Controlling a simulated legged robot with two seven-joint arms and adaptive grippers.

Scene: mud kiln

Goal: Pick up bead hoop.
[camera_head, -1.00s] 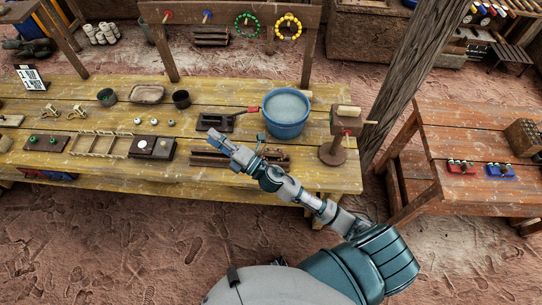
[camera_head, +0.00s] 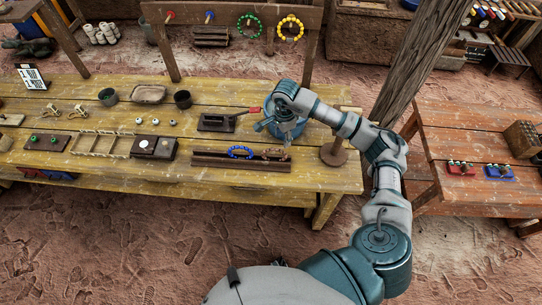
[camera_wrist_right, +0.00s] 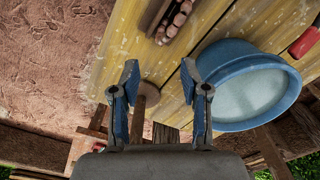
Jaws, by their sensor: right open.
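A blue bead hoop (camera_head: 240,152) lies on the long wooden rack at the front of the yellow table. A green bead hoop (camera_head: 249,25) and a yellow bead hoop (camera_head: 290,28) hang from pegs on the back board. My right gripper (camera_head: 272,132) hangs above the table in front of the blue bucket, apart from every hoop. In the right wrist view its two fingers (camera_wrist_right: 160,74) are spread with nothing held between them. Brown beads (camera_wrist_right: 176,24) show beyond them at the top. My left gripper is out of view.
The blue bucket (camera_wrist_right: 246,86) stands close beside the right gripper, and my arm partly hides it in the head view. The wooden rack (camera_head: 215,161) runs along the table's front edge. A wooden stand (camera_head: 333,155) is at the table's right end.

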